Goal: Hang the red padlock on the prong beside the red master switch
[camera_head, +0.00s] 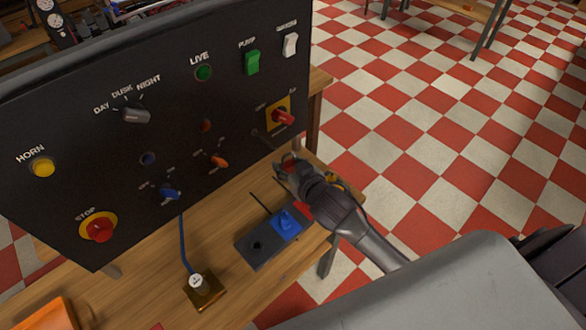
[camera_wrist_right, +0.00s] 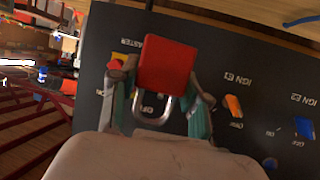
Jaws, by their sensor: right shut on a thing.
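The red master switch (camera_head: 282,117) sits on a yellow plate at the right side of the black panel. A thin dark prong (camera_head: 259,134) sticks out of the panel to its lower left. My right gripper (camera_head: 284,170) is in front of the panel, below the switch. In the wrist view it is shut on the red padlock (camera_wrist_right: 165,68), with a finger on each side and the grey shackle (camera_wrist_right: 153,112) towards the wrist. The master switch is partly behind one finger there. I cannot make out the prong in the wrist view. My left gripper is out of view.
On the wooden table (camera_head: 140,293) below the panel (camera_head: 70,140), a dark tray (camera_head: 262,252) holds a blue padlock (camera_head: 286,221). A brass block (camera_head: 205,294) with a blue cord stands left of it. An orange bin (camera_head: 45,313) is at the lower left.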

